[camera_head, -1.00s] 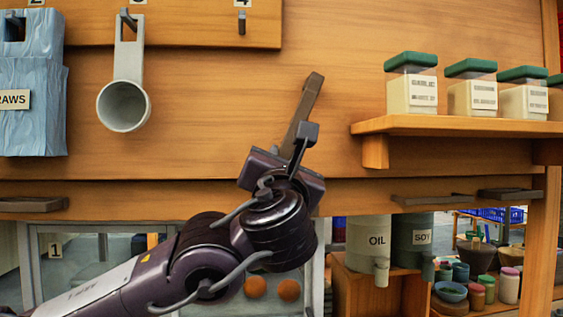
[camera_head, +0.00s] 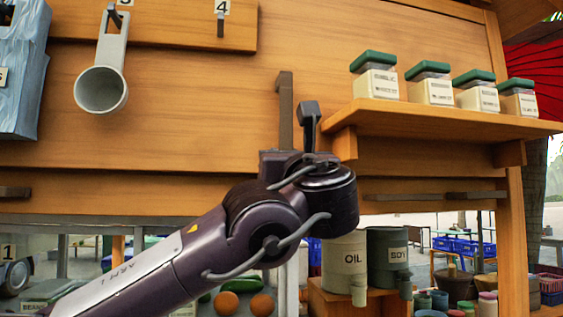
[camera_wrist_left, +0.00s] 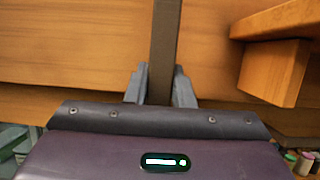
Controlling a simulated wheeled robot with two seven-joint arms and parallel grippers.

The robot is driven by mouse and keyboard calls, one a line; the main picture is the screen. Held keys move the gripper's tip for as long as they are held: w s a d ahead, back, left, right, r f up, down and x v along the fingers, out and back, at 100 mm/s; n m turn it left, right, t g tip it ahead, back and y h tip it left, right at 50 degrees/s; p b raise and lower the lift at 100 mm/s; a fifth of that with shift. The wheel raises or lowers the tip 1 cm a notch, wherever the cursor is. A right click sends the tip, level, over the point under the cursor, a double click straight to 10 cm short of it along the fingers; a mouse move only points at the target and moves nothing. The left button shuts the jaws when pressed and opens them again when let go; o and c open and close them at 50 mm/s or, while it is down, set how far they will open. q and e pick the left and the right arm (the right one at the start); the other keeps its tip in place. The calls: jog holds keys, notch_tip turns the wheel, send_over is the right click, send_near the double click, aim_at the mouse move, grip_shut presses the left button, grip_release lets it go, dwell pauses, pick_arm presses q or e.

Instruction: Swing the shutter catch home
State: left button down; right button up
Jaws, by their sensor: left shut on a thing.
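The shutter catch is a dark grey-brown bar (camera_head: 286,108) against the wooden panel. It stands close to upright in the head view. My left gripper (camera_head: 299,122) is shut on the bar's lower part, and its arm comes in from the lower left. In the left wrist view the bar (camera_wrist_left: 164,35) runs up from between the two fingers of my left gripper (camera_wrist_left: 161,78). The gripper and wrist hide the bar's lower end and pivot. My right gripper is in neither view.
A wooden shelf (camera_head: 440,119) with several green-lidded jars is close to the right of the gripper. Below stand an OIL container (camera_head: 343,262) and a SOY container (camera_head: 388,250). Dark bars (camera_head: 430,198) lie flat along the lower rail.

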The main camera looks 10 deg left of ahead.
pick_arm(q)
jog(key=c, duration=1.2)
grip_release()
jog(key=shift+d, duration=0.2)
jog(key=shift+c, duration=0.2)
jog(key=b+v, duration=0.2)
jog(key=v, duration=0.5)
jog(key=shift+s+f+b, duration=0.2)
jog(key=shift+s+b, duration=0.1)
jog(key=shift+s, duration=0.05)
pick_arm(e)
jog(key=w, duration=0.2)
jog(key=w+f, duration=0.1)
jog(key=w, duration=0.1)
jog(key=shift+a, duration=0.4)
pick_arm(q)
jog(key=shift+d, duration=0.1)
